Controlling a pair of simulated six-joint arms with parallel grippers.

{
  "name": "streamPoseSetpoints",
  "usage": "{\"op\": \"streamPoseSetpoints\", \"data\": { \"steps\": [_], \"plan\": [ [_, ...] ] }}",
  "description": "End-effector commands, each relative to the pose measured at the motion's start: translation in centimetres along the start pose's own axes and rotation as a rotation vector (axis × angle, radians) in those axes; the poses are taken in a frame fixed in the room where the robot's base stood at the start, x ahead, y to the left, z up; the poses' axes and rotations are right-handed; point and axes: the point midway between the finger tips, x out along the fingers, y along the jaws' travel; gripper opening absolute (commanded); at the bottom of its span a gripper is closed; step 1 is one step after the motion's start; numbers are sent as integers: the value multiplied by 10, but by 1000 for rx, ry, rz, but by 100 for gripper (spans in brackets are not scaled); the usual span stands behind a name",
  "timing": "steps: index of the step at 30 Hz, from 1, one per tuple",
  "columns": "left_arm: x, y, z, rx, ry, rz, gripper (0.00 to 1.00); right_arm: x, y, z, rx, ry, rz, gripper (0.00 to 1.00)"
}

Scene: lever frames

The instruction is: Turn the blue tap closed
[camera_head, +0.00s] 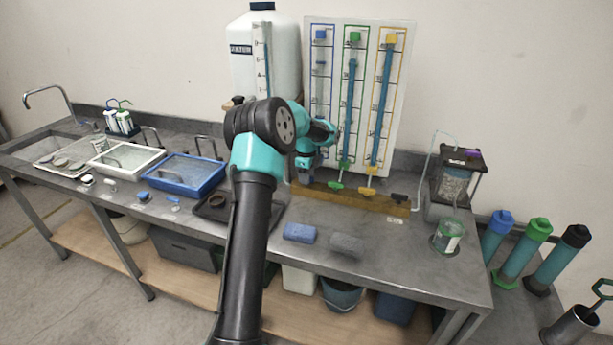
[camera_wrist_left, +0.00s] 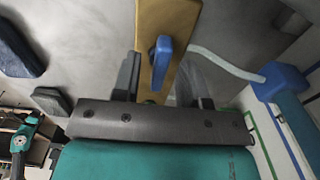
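The blue tap (camera_wrist_left: 162,62) shows in the left wrist view as a blue lever on the wooden board (camera_wrist_left: 160,16). Its handle lies roughly along the board's length. My left gripper (camera_wrist_left: 160,75) is open, with one dark finger on each side of the tap. I cannot tell whether either finger touches it. In the head view my left gripper (camera_head: 305,175) is at the left end of the wooden board (camera_head: 350,199), in front of the blue-marked column, and hides the blue tap. My right gripper is not in view.
A green tap (camera_head: 336,185), a yellow tap (camera_head: 367,191) and a black tap (camera_head: 398,197) sit along the board to the right. The tube panel (camera_head: 402,95) stands behind. A blue sponge (camera_head: 300,233) and a grey sponge (camera_head: 346,244) lie in front.

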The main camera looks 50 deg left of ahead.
Motion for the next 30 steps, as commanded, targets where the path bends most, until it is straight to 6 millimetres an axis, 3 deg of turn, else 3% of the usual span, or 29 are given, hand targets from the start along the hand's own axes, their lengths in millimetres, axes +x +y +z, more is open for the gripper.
{"op": "streamPoseSetpoints", "data": {
  "steps": [5, 11, 30],
  "plan": [
    [-1, 0, 0, 0, 0, 0, 39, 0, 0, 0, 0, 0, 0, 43],
    [-16, 0, 0, 0, 0, -2, 39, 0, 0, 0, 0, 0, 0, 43],
    [-135, -1, 0, 0, 1, -4, 39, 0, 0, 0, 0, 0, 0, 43]
  ]
}}
